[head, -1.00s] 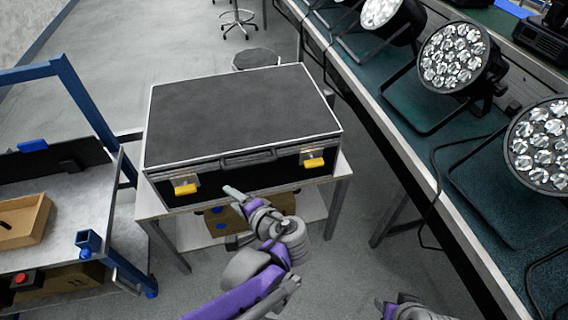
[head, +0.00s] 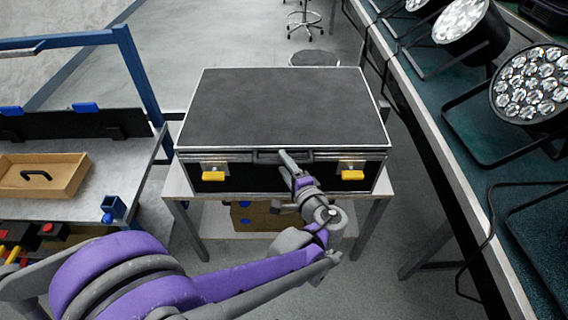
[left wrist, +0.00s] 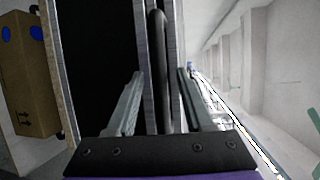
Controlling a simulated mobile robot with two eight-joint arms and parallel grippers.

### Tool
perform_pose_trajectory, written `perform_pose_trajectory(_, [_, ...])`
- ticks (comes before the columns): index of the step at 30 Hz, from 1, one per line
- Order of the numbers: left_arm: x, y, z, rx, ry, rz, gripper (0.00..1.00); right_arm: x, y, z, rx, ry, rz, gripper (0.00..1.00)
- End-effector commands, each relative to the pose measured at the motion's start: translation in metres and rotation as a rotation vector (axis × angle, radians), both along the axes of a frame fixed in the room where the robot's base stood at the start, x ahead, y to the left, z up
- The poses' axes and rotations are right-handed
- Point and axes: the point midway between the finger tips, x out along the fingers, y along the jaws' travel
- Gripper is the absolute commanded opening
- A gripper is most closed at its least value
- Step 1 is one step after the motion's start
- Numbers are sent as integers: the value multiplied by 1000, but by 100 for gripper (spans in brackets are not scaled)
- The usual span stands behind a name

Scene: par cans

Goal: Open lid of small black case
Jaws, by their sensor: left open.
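The black case (head: 285,108) with light metal edges stands on a small table, its lid down. Its handle (head: 268,156) is at the middle of the front, between two yellow-tabbed latches (head: 214,176) (head: 352,175); whether these are fastened I cannot tell. My left gripper (head: 289,166) is at the case's front, close to the handle. In the left wrist view the open, empty left gripper (left wrist: 160,76) has one finger on each side of the dark handle (left wrist: 157,55), with gaps between. My right gripper is not in view.
The small table (head: 180,190) has a lower shelf with a cardboard box (head: 252,217). A workbench with a wooden tray (head: 45,175) and blue frame stands at left. A long green-topped bench (head: 470,135) with par cans runs along the right.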

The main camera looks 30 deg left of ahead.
Motion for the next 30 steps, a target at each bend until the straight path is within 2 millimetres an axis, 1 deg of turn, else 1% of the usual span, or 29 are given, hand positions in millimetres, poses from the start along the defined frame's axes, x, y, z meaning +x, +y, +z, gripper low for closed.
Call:
perform_pose_trajectory(1, [3,5,-1,0,0,2,52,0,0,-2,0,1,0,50])
perform_pose_trajectory(5, [7,10,-2,0,0,1,52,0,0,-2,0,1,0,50])
perform_pose_trajectory(13, [7,10,-2,0,0,0,52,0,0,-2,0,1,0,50])
perform_pose_trajectory(17, [7,10,-2,0,0,0,29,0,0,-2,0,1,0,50])
perform_pose_trajectory(18, [7,10,-2,0,0,-1,22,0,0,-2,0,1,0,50])
perform_pose_trajectory(20, [7,10,-2,0,0,-1,11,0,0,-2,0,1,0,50])
perform_pose_trajectory(21, [7,10,-2,0,0,-1,4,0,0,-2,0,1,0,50])
perform_pose_trajectory(22, [7,10,-2,0,0,-1,0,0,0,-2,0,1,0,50])
perform_pose_trajectory(30, [7,10,-2,0,0,-1,0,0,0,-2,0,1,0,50])
